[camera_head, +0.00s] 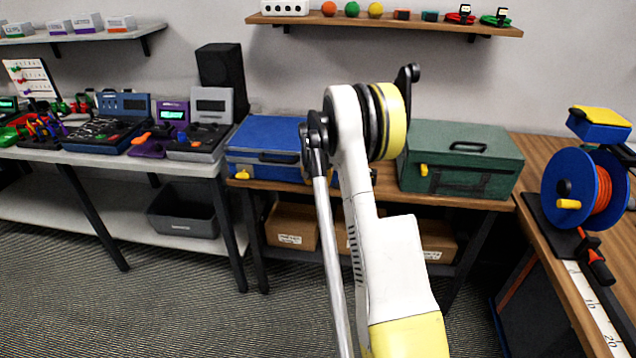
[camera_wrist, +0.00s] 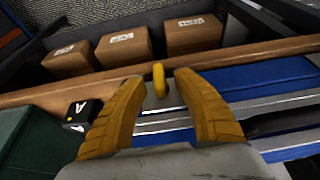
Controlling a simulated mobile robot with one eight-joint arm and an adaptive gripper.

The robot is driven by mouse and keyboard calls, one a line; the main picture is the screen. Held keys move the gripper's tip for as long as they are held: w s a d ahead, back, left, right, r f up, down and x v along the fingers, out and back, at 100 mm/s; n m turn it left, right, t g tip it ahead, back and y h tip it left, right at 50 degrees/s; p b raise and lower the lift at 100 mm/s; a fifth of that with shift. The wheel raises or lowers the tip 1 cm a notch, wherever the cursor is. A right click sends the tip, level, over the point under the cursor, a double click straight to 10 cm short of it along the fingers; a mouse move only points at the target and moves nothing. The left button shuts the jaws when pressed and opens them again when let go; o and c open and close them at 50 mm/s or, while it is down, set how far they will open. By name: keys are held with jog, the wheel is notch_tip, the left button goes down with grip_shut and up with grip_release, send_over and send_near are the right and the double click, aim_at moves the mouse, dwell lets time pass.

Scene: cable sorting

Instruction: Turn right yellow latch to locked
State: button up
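The blue case (camera_head: 268,140) stands on the wooden table, with one yellow latch (camera_head: 242,175) on its front left. In the wrist view the blue case (camera_wrist: 262,78) lies at lower right. A yellow latch (camera_wrist: 160,80) at the case's front edge, the right one as seen from the head, shows as a short bar upright in the wrist picture. My gripper (camera_wrist: 158,82) is open, its two yellow fingers on either side of this latch with a visible gap to each.
A green case (camera_head: 460,150) with its own yellow latch (camera_head: 424,170) stands right of my arm. A small black box (camera_wrist: 82,115) marked A lies near the left finger. Cardboard boxes (camera_wrist: 117,47) sit on the shelf below the table edge (camera_wrist: 50,98).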

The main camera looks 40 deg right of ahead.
jog(key=shift+c, duration=0.4)
grip_shut()
jog(key=t+y, duration=0.1)
jog(key=t, duration=0.1)
jog(key=t+y, duration=0.1)
jog(key=shift+s+d+f+m+y+b, duration=0.1)
jog(key=shift+s+d+m+y+b, duration=0.2)
jog(key=shift+m+b, duration=0.1)
jog(key=t+y+b, duration=0.1)
jog(key=t, duration=0.1)
jog(key=m+t+y+b, duration=0.1)
jog(key=t+y, duration=0.1)
jog(key=t, duration=0.1)
jog(key=m+t+y+b, duration=0.1)
jog(key=t+b, duration=0.1)
jog(key=shift+s+d+f+t+y, duration=0.2)
jog(key=shift+f+t+y, duration=0.1)
jog(key=shift+f, duration=0.1)
jog(key=shift+a+f+m+t+y, duration=0.1)
jog(key=shift+m+t+y, duration=0.75)
jog(key=shift+t, duration=1.05)
